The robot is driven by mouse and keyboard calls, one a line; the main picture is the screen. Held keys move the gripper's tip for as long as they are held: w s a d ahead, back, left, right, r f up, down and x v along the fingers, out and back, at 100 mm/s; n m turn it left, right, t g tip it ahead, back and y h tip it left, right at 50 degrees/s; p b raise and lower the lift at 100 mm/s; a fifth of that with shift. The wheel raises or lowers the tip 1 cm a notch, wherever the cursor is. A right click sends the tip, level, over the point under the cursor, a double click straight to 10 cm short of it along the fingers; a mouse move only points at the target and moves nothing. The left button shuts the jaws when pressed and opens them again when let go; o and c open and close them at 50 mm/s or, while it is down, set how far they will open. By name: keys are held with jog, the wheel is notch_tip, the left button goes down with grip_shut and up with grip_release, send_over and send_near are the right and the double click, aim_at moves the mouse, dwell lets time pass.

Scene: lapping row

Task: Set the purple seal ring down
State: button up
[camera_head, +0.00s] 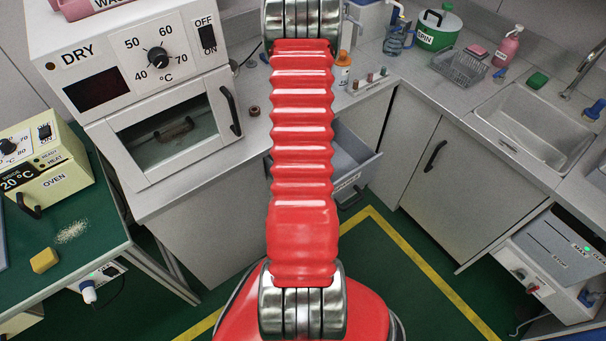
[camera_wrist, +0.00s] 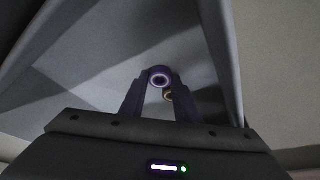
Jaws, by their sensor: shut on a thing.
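The purple seal ring (camera_wrist: 161,72) shows in the wrist view between the tips of my gripper (camera_wrist: 160,82). My gripper is shut on it, and the ring's pale-edged hole faces the camera. A small brownish-gold round thing (camera_wrist: 168,96) shows just below the ring, between the fingers; I cannot tell whether it touches the ring. Grey walls and a shadowed grey surface lie beyond. In the head view my red arm hides my gripper and the ring.
A grey drawer (camera_head: 373,165) stands open right of my arm. A dark reddish ring (camera_head: 254,111) lies on the counter by the dry oven (camera_head: 150,85). Several small coloured pieces stand on a strip right of my arm. A sink (camera_head: 535,125) is at right.

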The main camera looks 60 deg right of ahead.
jog(key=shift+f, duration=0.15)
jog(key=o, duration=1.1)
jog(key=v, duration=1.2)
dwell(0.8)
jog(key=w+a+r+n+t+y, duration=0.25)
jog(key=w+a+r+n, duration=0.35)
jog(key=w+a+r, duration=1.05)
jog(key=s+a+r+n+y, duration=0.1)
jog(key=s+a+r+n, duration=0.2)
jog(key=a+r, duration=0.4)
jog(key=s+a+r+n+t, duration=0.1)
jog(key=s+a+r+n, duration=0.2)
jog(key=a, duration=1.2)
notch_tip(320, 180, up, 4)
jog(key=shift+s+r+n+y, duration=0.1)
jog(key=shift+s+n+y, duration=0.3)
jog(key=shift+s, duration=0.7)
